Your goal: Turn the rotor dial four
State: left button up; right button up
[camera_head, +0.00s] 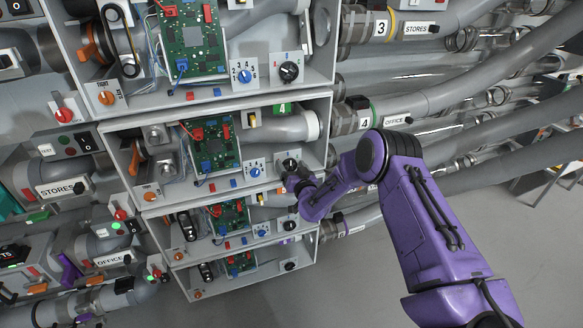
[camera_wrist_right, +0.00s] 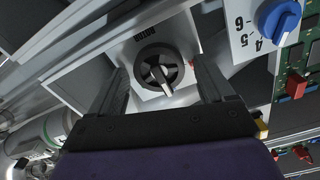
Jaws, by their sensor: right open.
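The rotor dial four is a round black knob with a pale pointer bar, on a white plate in the box tagged 4. It shows in the head view (camera_head: 290,163) at the box's right end, partly covered by my gripper, and near the middle of the wrist view (camera_wrist_right: 159,71). My right gripper (camera_head: 297,176) is at the dial, and its arm comes in from the right. In the wrist view my right gripper (camera_wrist_right: 160,85) is open, one finger on each side of the dial, with visible gaps. My left gripper is out of view.
A blue numbered dial (camera_wrist_right: 279,20) sits beside the rotor dial, with a green circuit board (camera_head: 210,143) further left. Similar boxes stand above and below. Grey hoses (camera_head: 460,92) run off to the right; open floor (camera_head: 350,280) lies below.

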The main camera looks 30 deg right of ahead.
jog(key=c, duration=1)
jog(key=shift+c, duration=0.2)
jog(key=shift+n, duration=0.3)
jog(key=n+b, duration=0.1)
jog(key=n, duration=0.1)
jog(key=n+b, duration=0.1)
jog(key=n, duration=0.2)
jog(key=shift+a+f+b, duration=0.15)
jog(key=shift+a+b, duration=0.05)
jog(key=shift+b, duration=0.1)
jog(key=n+b, duration=0.3)
jog(key=n, duration=0.3)
jog(key=shift+a, duration=0.1)
jog(key=shift+n, duration=0.3)
jog(key=o, duration=1)
jog(key=shift+o, duration=0.2)
